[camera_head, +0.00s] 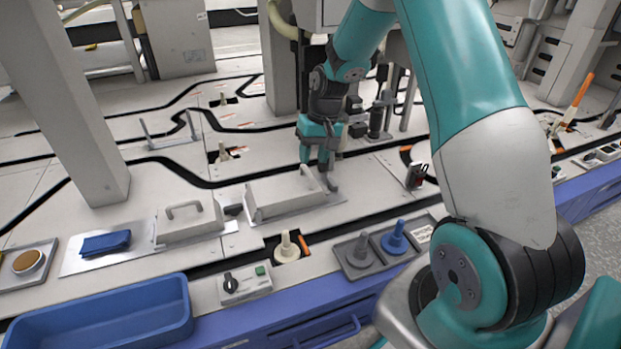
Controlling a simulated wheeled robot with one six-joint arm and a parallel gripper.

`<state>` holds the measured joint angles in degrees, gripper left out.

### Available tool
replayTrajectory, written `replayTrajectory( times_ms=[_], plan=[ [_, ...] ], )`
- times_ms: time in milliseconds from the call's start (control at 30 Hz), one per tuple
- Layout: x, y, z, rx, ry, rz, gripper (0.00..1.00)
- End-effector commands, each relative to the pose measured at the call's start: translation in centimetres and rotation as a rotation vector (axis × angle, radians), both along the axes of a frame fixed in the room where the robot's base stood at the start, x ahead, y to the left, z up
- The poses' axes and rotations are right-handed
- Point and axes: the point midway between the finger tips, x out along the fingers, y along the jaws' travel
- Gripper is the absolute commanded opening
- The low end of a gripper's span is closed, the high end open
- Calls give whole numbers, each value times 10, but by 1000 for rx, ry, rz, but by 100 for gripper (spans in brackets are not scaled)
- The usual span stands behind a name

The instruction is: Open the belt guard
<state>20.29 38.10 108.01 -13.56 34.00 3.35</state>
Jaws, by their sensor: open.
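A long, low pale cover (283,197), which looks like the belt guard, sits on a plate in the middle of the bench. It appears closed, lying flat on its plate. My gripper (319,174) is open at the right end of this cover, pointing down. Its two fingers are apart, one behind and one in front of the cover's right end. A pale upright part of the cover shows between or just behind the fingers. I cannot tell whether the fingers touch it.
A box with an arched handle (187,223) stands left of the cover. A blue cloth (106,243), a blue bin (100,318), a switch box (245,284) and a grey tray (378,266) with a blue bobbin (396,237) line the front. A pillar (85,120) rises at left.

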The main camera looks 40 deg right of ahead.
Motion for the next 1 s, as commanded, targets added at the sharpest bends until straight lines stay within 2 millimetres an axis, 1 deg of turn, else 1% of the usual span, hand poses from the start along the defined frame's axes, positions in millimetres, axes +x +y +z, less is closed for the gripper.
replayTrajectory(
  times_ms=[33,100,200,367,633,667,700,767,800,833,1000],
  plan=[
    [0,2,-15,0,1,0,40],
    [1,4,-25,1,2,0,40],
    [2,7,-36,0,0,0,40],
    [2,8,-42,0,0,0,40],
    [2,8,-42,0,0,0,40],
    [2,8,-42,0,0,0,36],
    [2,8,-42,0,0,0,26],
    [2,8,-42,0,0,0,13],
    [2,8,-42,0,0,0,3],
    [2,8,-42,0,0,0,0],
    [2,8,-42,0,0,0,0]
  ],
)
